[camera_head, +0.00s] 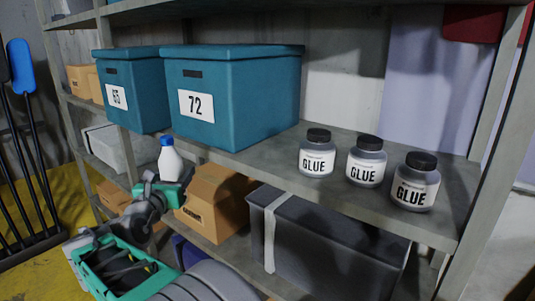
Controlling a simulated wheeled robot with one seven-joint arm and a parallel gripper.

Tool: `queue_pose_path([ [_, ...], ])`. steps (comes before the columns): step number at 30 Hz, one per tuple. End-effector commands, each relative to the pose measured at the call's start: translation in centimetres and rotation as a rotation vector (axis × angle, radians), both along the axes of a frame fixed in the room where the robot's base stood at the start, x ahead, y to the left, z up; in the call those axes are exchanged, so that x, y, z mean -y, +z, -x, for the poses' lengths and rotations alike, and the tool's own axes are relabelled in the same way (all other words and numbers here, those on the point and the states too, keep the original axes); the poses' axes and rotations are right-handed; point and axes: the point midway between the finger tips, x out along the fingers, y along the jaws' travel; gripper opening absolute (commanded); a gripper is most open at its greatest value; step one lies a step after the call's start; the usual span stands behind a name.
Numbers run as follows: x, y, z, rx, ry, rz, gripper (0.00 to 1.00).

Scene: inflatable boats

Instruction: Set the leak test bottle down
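The leak test bottle (170,163) is white with a blue cap and stands nearly upright in my gripper (168,187), left of centre. My gripper appears shut around its lower part, which is hidden by the fingers. In the picture the bottle is just below the front edge of the shelf with the teal boxes, in front of the shelving. I see nothing supporting it but my gripper.
The grey shelf (265,160) bears teal boxes numbered 65 (140,88) and 72 (250,95), and three glue jars (318,155) at right. Bare shelf shows between box 72 and the jars. Below are cardboard boxes (215,205) and a dark strapped case (325,245). Blue-handled paddles (20,65) stand left.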

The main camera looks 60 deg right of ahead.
Motion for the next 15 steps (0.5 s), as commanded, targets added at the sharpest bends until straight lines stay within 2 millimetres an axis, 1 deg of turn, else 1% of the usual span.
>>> queue_pose_path([
  [1,2.8,2.6,2.0,0.009,-0.069,0.003,0.0],
  [2,4.3,3.8,3.2,0.009,-0.107,0.003,0.0],
  [3,6.2,5.3,4.9,0.009,-0.155,0.003,0.0],
  [5,8.9,7.7,7.7,0.007,-0.227,0.003,0.0],
  [6,10.6,9.4,9.6,0.008,-0.273,0.004,0.0],
  [8,13.0,11.8,12.6,0.007,-0.34,0.004,0.0],
  [9,14.5,13.4,14.4,0.006,-0.38,0.003,0.0],
  [11,16.9,15.7,16.5,0.002,-0.425,0.003,0.0],
  [12,18.4,17.0,17.5,0.001,-0.446,0.002,0.0],
  [15,21.4,18.6,19.1,-0.001,-0.474,0.001,0.0],
])
